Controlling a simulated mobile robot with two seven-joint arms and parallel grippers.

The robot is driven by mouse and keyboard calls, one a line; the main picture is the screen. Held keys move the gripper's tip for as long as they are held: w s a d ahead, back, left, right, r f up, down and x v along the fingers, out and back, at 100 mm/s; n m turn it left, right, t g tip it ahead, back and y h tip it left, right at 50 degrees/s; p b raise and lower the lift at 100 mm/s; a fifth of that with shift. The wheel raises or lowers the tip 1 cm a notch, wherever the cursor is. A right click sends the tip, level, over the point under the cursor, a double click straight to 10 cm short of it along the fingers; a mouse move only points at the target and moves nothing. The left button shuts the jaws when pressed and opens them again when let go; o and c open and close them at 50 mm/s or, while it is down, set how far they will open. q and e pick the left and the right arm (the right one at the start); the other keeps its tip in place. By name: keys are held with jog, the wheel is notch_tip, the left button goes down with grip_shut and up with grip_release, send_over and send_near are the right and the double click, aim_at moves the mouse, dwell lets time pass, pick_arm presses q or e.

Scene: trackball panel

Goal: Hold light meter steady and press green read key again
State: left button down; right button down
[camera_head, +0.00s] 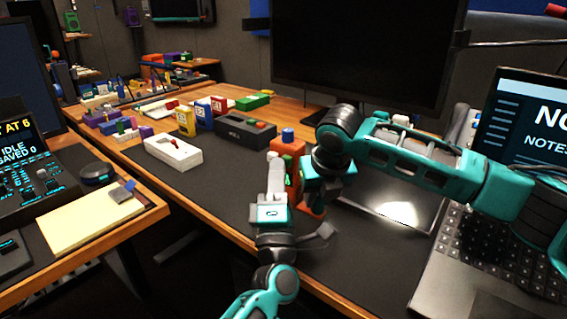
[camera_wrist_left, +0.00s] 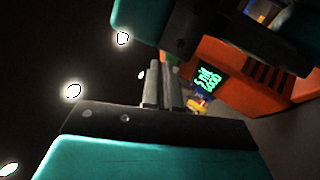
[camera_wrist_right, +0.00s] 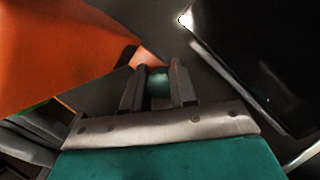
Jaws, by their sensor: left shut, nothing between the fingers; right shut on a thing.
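The light meter (camera_head: 287,147) is an orange, upright device with a blue knob on top, standing on the dark mat. Its lit green readout (camera_wrist_left: 209,77) shows in the left wrist view. My left gripper (camera_head: 274,160) is shut and empty, pointing up close beside the meter's front. The fingers (camera_wrist_left: 161,64) are together in the left wrist view; contact with a key cannot be told. My right gripper (camera_wrist_right: 157,72) is shut on the meter's side, with a dark green rounded shape between its fingers. The green read key is not clearly seen, and the grippers hide much of the meter.
A black box (camera_head: 235,132) and a white box with a red button (camera_head: 173,152) stand behind to the left.

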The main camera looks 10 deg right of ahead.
pick_arm(q)
jog(key=shift+s, duration=0.1)
jog(key=shift+s+a+f, duration=0.15)
jog(key=shift+s+a, duration=0.35)
jog(key=shift+s, duration=0.15)
jog(key=shift+s, duration=0.1)
jog(key=s+a, duration=0.3)
jog(key=shift+s+a, duration=0.1)
jog(key=shift+s, duration=0.2)
dwell(0.8)
